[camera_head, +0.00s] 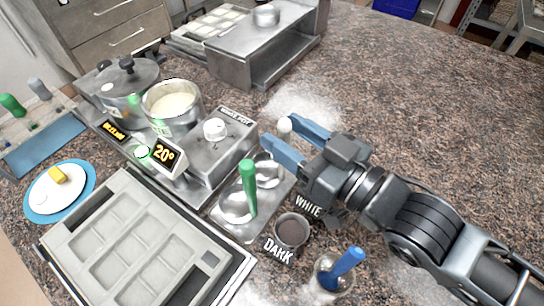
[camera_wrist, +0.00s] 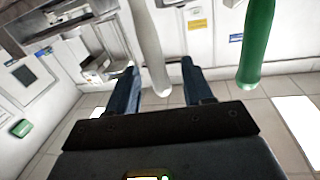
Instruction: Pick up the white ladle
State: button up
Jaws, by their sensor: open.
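The white ladle stands with its handle upright; its pale handle end (camera_head: 285,125) shows between my gripper's fingers, and its metal bowl (camera_head: 268,170) sits on a small steel tray (camera_head: 238,233). My gripper (camera_head: 274,131) has two blue fingers and is open. In the wrist view the white handle (camera_wrist: 153,50) passes between the parted fingers (camera_wrist: 160,78), with gaps visible on both sides. Part of the handle is hidden behind a finger in the head view.
A green-handled ladle (camera_head: 248,188) stands close beside it; its handle also shows in the wrist view (camera_wrist: 257,45). A steel warmer (camera_head: 217,155) with pots is left. A dark-filled cup (camera_head: 291,229) and a cup with a blue-handled tool (camera_head: 347,262) stand in front. The mould (camera_head: 45,243) lies left.

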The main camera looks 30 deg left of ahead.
jog(key=shift+w+a, duration=0.2)
jog(key=shift+a, duration=0.4)
jog(key=shift+c, duration=0.3)
grip_shut()
